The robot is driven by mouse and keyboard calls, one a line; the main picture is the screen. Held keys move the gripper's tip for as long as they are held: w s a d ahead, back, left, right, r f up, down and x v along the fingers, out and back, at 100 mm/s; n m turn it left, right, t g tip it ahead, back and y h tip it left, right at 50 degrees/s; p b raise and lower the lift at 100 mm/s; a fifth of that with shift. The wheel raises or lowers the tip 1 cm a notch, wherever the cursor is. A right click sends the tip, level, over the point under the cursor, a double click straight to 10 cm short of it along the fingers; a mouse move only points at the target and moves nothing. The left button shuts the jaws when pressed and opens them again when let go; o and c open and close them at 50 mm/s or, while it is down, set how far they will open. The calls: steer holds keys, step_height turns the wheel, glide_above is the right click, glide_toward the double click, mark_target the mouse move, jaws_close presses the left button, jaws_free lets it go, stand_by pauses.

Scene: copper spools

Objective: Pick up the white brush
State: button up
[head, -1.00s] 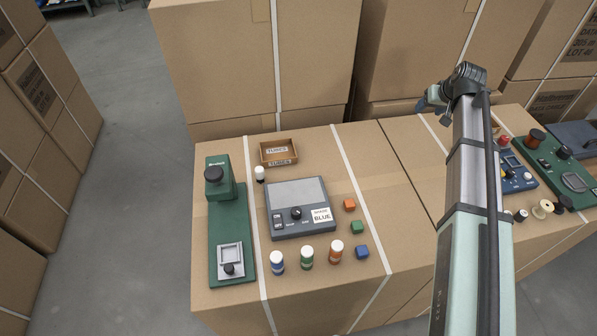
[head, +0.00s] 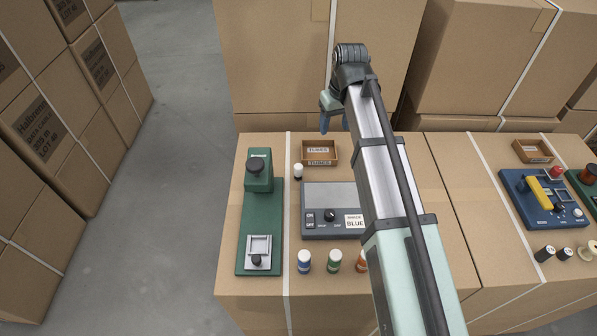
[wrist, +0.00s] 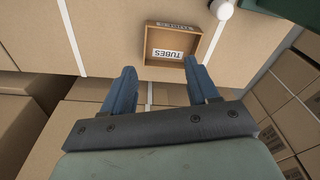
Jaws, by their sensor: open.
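A small upright white piece with a dark end (head: 298,171) stands between the green press and the small tubes box. It is the likeliest white brush, but its bristles cannot be made out. In the wrist view a white rounded piece (wrist: 222,10) shows at the top edge, beside the tubes box; it looks like the same thing. My gripper (head: 335,122) is open and empty, high beyond the back edge of the cardboard work surface. In the wrist view its two blue fingers (wrist: 160,70) stand apart, pointing toward the tubes box, with the white piece ahead and to the right.
The brown tubes box (head: 320,160) sits near the back edge. The green press (head: 263,220) stands left, and a grey scale-like device (head: 318,220) lies in front. Blue (head: 304,262) and green (head: 334,261) capped bottles stand at the front. Tall cartons (head: 290,60) rise behind.

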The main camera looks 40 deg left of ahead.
steer(key=r+n+h, duration=0.1)
glide_above(298, 166)
steer(key=w, duration=0.2)
steer(key=s, duration=0.2)
steer(key=shift+n, duration=0.3)
steer(key=f, duration=0.8)
steer(key=shift+w+f, duration=0.15)
steer(key=shift+w, duration=0.05)
steer(key=shift+s+f, duration=0.15)
steer(key=shift+f, duration=2.45)
jaws_close()
steer(key=shift+r, duration=0.15)
